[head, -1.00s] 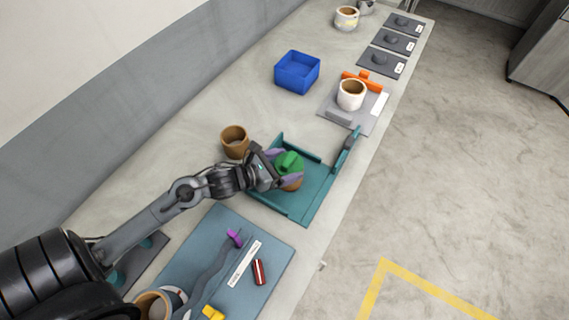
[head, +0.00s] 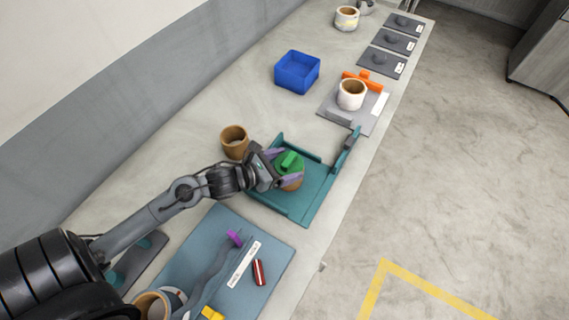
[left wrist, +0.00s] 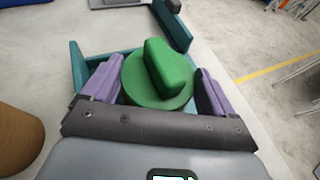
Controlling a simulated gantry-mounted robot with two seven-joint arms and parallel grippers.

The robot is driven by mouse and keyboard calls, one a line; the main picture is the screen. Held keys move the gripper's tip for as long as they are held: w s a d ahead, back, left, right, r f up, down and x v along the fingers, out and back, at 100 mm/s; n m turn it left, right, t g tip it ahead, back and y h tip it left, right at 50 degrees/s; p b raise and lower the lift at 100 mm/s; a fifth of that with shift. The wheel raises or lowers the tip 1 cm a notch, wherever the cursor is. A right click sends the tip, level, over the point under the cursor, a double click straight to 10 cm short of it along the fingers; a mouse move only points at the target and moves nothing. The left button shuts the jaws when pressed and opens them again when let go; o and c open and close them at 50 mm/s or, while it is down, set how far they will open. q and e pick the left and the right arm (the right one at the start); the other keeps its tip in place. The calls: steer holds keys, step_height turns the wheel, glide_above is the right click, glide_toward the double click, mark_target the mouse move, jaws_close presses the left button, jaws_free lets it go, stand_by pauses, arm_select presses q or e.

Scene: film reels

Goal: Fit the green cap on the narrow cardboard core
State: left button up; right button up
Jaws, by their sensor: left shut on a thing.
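The green cap (head: 288,158) has a raised bar handle and sits over a brown cardboard core (head: 292,184) in the teal tray. The cap hides the core's mouth, so I cannot tell if it is fully seated. My left gripper (head: 280,168) is shut on the green cap, with purple fingers on both sides of it. In the left wrist view the cap (left wrist: 158,78) lies between the fingers and its handle points away. Another brown core (head: 235,142) stands open on the table behind the gripper. My right gripper is not in view.
The teal tray (head: 318,190) has raised walls and an upright post at its far right. A blue bin (head: 297,72), a white-rimmed core on a grey fixture (head: 340,117), and a blue mat (head: 215,222) with small items stand around. The table between bin and tray is clear.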

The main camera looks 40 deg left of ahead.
arm_select(q)
steer(key=shift+f+b, duration=0.15)
steer(key=shift+b, duration=0.15)
stand_by(0.5)
steer(key=shift+r+p, duration=0.3)
steer(key=shift+r, duration=0.2)
steer(key=shift+r, duration=0.3)
stand_by(0.7)
stand_by(0.4)
steer(key=shift+f+b, duration=0.3)
steer(key=shift+b, duration=0.1)
stand_by(0.3)
steer(key=shift+f+b, duration=0.45)
steer(key=shift+f, duration=0.05)
steer(key=shift+r, duration=0.4)
